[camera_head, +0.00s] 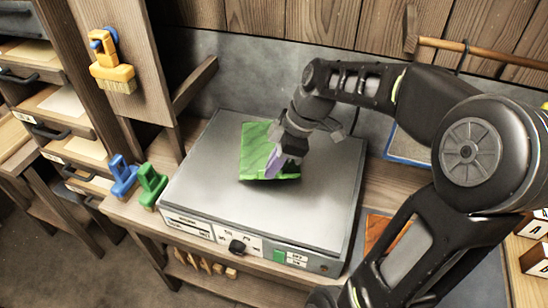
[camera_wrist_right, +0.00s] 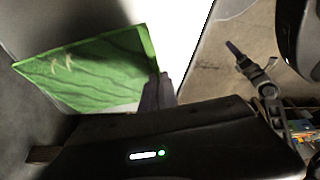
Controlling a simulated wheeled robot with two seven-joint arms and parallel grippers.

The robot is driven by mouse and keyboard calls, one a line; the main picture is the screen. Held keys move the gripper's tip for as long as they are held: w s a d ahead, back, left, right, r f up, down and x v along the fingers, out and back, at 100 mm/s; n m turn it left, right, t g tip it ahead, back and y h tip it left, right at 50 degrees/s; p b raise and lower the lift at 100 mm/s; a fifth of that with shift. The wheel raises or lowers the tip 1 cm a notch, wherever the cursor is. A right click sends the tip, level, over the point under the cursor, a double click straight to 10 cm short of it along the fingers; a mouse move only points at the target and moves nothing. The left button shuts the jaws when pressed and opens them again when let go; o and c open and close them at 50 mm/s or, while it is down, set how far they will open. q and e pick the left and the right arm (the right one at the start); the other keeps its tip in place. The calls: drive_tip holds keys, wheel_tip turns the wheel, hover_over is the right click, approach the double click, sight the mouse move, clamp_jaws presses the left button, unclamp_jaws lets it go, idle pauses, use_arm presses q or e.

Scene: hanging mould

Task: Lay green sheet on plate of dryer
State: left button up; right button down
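The green sheet (camera_head: 257,146) with darker wavy lines is over the grey metal plate (camera_head: 325,190) of the dryer, left of the plate's middle. My right gripper (camera_head: 276,164) is low over the plate at the sheet's right part, its fingers closed at the sheet's edge. The fingers and wrist hide part of the sheet. In the right wrist view the green sheet (camera_wrist_right: 90,70) spreads out to the left, with its right edge at the dark fingers (camera_wrist_right: 158,92). A dark jointed arm end (camera_wrist_right: 250,65) shows small at the right there; its fingers are unclear.
The dryer front carries a black knob (camera_head: 237,246) and a green switch (camera_head: 280,255). A blue brush (camera_head: 123,176) and a green brush (camera_head: 151,185) stand left of it. A yellow brush (camera_head: 111,70) hangs on the post. A blue-edged tray (camera_head: 405,150) lies behind my right arm.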

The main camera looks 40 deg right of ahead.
sight(282, 173)
drive_tip(key=shift+s+d+r, duration=0.1)
drive_tip(key=shift+s+r, duration=0.1)
drive_tip(key=shift+f, duration=0.2)
drive_tip(key=shift+f+b, duration=2.15)
drive_tip(key=shift+f, duration=1.1)
drive_tip(key=shift+f, duration=0.15)
drive_tip(key=c, duration=1.6)
unclamp_jaws()
drive_tip(key=shift+o, duration=0.2)
drive_tip(key=shift+b+v, duration=0.55)
drive_tip(key=shift+v, duration=3.4)
